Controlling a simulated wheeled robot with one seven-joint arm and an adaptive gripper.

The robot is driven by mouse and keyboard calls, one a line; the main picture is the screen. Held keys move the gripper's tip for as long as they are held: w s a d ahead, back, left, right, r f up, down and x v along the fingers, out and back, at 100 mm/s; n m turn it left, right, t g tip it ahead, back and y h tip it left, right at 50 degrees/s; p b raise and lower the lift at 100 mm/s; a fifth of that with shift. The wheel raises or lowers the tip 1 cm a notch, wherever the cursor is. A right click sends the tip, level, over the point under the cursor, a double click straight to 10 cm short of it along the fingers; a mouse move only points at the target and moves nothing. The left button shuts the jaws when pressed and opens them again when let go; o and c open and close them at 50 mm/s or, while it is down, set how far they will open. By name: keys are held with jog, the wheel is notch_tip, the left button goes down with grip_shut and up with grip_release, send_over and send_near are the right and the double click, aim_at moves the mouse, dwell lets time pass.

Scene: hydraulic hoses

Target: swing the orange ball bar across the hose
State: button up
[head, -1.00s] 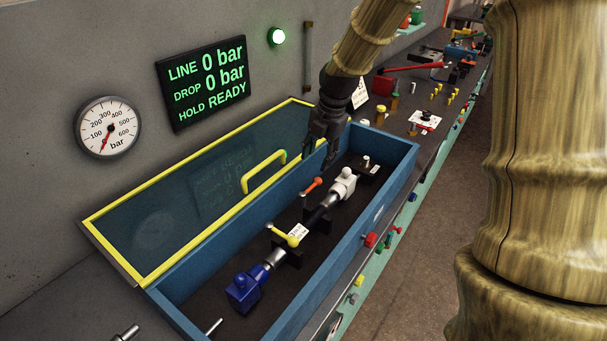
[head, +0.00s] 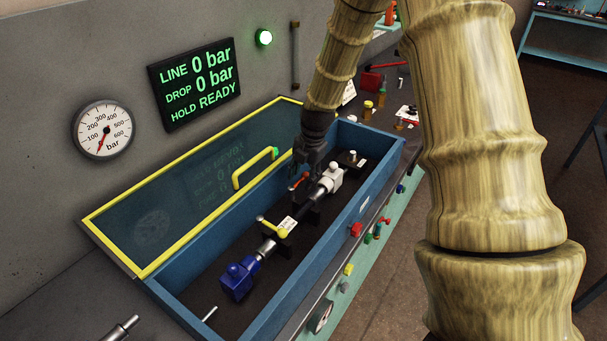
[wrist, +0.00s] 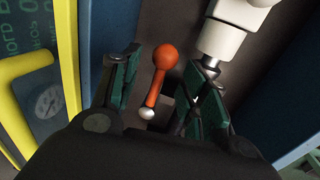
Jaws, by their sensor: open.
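The orange ball bar (wrist: 159,78) shows in the wrist view between the two open fingers of my gripper (wrist: 160,95), with a clear gap on each side. In the head view the orange bar (head: 299,181) is just below my gripper (head: 309,160), inside the blue box. The hose assembly lies along the box: a white end block (head: 331,177), a dark hose section (head: 305,200) and a blue end block (head: 237,280). The bar sits beside the hose near the white end. Its mounting is partly hidden.
The blue box walls (head: 379,173) surround the hose. The yellow-framed clear lid (head: 150,232) with a yellow handle stands open on the wall side. A yellow ball bar (head: 280,230) with a tag sits nearer the blue block. The display reads 0 bar and HOLD READY.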

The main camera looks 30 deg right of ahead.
jog(key=shift+w+f, duration=0.2)
jog(key=shift+f, duration=0.15)
jog(key=shift+s+r, duration=0.2)
jog(key=shift+s, duration=0.1)
jog(key=shift+w+f, duration=0.1)
jog(key=shift+w, duration=0.1)
jog(key=c, duration=0.4)
grip_shut()
